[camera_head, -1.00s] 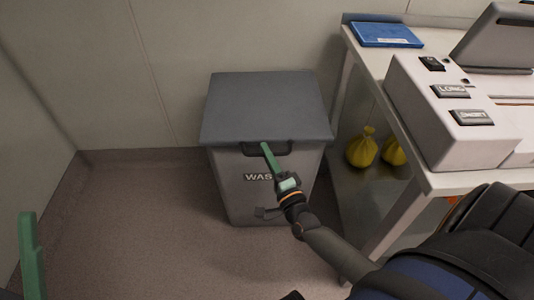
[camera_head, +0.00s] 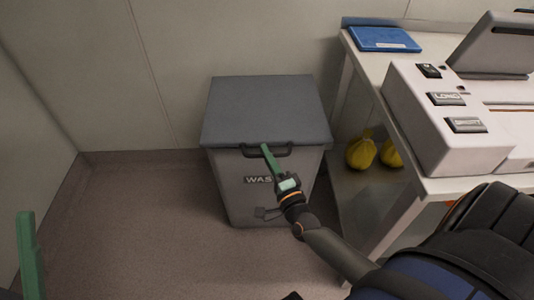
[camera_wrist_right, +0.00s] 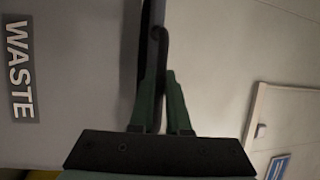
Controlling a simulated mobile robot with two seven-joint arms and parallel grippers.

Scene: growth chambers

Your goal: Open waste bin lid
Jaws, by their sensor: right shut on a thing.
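The grey waste bin (camera_head: 245,200) stands on the floor against the wall, with a WASTE label on its front. Its flat grey lid (camera_head: 268,108) lies over the top and looks closed. A dark bar handle (camera_head: 284,151) sits at the lid's front edge; it also shows in the right wrist view (camera_wrist_right: 160,45). My right gripper (camera_head: 266,149) has its green fingers shut around this handle, and the fingers show in the wrist view (camera_wrist_right: 163,95). Of my left gripper (camera_head: 28,250), only a green finger shows at the left edge, away from the bin.
A white bench (camera_head: 440,187) stands to the right of the bin, with a blue folder (camera_head: 384,39) and a white machine (camera_head: 430,120) on it. Yellow bags (camera_head: 361,152) sit on its lower shelf. The floor (camera_head: 140,220) left of the bin is clear.

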